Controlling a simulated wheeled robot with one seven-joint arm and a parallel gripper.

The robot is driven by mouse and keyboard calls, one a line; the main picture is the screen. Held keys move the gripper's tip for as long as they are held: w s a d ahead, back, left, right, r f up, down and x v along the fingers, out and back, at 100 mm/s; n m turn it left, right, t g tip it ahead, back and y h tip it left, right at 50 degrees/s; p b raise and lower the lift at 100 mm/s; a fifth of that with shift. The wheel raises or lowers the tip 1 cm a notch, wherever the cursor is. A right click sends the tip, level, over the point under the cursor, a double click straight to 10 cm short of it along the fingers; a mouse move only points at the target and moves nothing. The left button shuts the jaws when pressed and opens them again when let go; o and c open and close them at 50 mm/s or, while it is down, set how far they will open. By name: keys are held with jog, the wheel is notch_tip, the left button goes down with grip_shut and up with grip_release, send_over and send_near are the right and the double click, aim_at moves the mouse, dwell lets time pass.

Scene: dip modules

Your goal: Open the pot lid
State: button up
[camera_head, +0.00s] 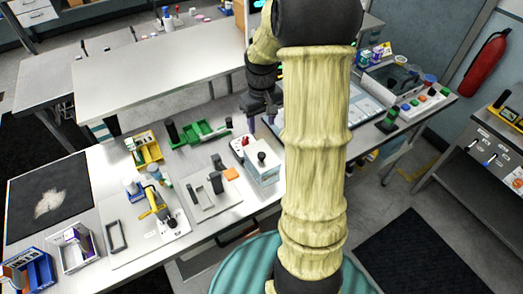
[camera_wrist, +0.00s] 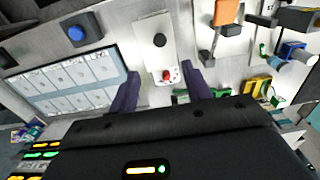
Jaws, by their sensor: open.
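The pot looks like a white box (camera_head: 265,175) on the bench, with a black round knob (camera_head: 262,156) on its top, which I take for the lid's handle. A red button shows on its left end in the head view. In the wrist view the white box (camera_wrist: 150,58) lies ahead, with the black knob (camera_wrist: 160,40) and the red button (camera_wrist: 166,75) on it. My gripper (camera_wrist: 162,70) is open and empty, its two purple fingers on either side of the box's near end in that view. In the head view my gripper (camera_head: 263,125) is behind the box, apart from the knob.
A green rack (camera_head: 200,133) and a yellow tray (camera_head: 148,150) stand left of the box. A grey stand (camera_head: 215,182) and an orange square (camera_head: 232,174) lie just left of it.

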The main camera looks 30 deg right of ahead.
aim_at(261, 154)
notch_tip(261, 154, down, 14)
jog(key=p, duration=0.3)
jog(key=shift+f, duration=0.15)
grip_shut()
